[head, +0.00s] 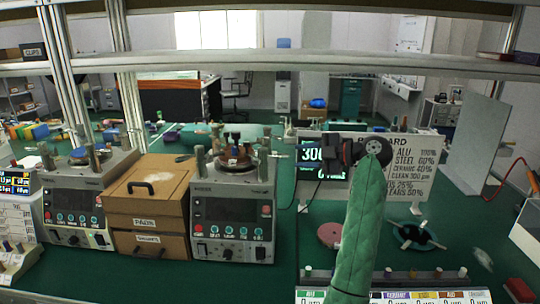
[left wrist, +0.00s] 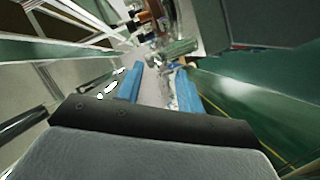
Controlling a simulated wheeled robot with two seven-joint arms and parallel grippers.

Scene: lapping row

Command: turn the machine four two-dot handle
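A lapping machine (head: 235,214) with a dark front panel stands left of centre, with posts and a copper-coloured plate on top. A similar machine (head: 78,203) stands further left. I cannot read which is machine four, and I cannot pick out dots on any handle. My left gripper (head: 276,151) is just right of the nearer machine's top, pointing left at its upright grey post (head: 264,165). In the left wrist view its two blue fingers (left wrist: 159,84) are apart, with machine parts beyond them. Nothing is clearly held between them. My right gripper is not in view.
Brown drawers (head: 148,205) stand between the machines. A lettered board (head: 408,165) is behind my left arm. A pink disc (head: 330,234) and a blue-rimmed disc (head: 418,236) lie on the green bench. A labelled strip (head: 425,296) runs along the front. A metal rail crosses above.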

